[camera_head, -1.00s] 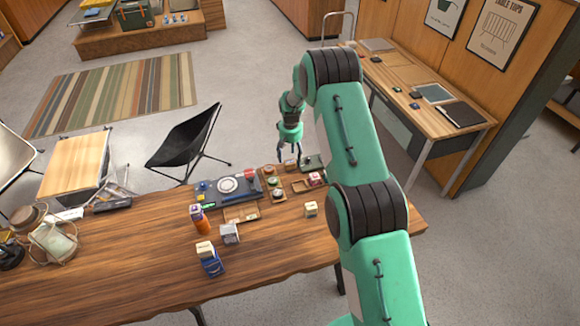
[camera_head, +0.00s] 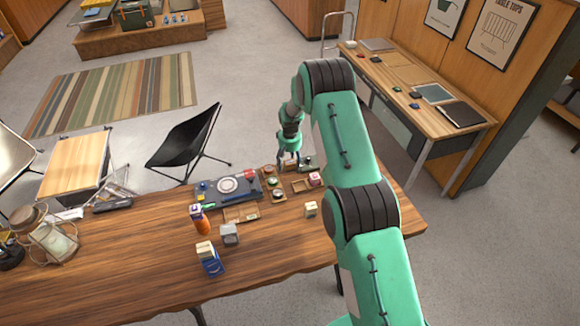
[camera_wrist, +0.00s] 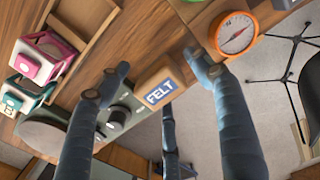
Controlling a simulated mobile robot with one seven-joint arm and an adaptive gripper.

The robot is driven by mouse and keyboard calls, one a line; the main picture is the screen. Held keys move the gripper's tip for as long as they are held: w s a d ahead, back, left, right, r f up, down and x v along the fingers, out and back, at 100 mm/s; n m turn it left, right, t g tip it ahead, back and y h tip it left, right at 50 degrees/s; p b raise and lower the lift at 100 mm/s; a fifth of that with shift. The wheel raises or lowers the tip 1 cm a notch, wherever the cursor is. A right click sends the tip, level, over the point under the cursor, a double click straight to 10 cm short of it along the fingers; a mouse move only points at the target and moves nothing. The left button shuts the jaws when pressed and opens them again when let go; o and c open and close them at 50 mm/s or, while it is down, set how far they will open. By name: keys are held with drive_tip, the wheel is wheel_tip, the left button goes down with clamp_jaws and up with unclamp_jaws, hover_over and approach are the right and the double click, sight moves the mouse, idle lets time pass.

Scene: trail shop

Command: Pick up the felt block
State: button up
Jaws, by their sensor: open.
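The felt block (camera_wrist: 160,92) is a tan wooden block with a blue "FELT" label, seen in the wrist view near the middle of the picture. My gripper (camera_wrist: 150,72) is open, with blue-grey fingers on the left and right of the block and another finger below it. I see no clear grip on the block. In the head view my gripper (camera_head: 288,161) is low over the far edge of the long wooden table; the block there is small and partly hidden by the fingers.
A grey-green device with knobs (camera_wrist: 122,112) lies close to the left finger. An orange-rimmed compass (camera_wrist: 236,34) is close to the right finger. A pink-framed block (camera_wrist: 40,60) and a wooden tray (camera_wrist: 98,42) lie at the upper left. A black chair (camera_head: 186,138) stands beyond the table.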

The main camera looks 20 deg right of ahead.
sight(290, 161)
drive_tip(key=shift+c, duration=0.5)
drive_tip(key=c, duration=1.3)
drive_tip(key=shift+r, duration=0.1)
drive_tip(key=shift+r, duration=1.65)
drive_tip(key=s, duration=0.5)
drive_tip(key=s+a+r, duration=0.1)
drive_tip(key=s, duration=1)
drive_tip(key=shift+a+r, duration=0.25)
drive_tip(key=shift+r, duration=0.05)
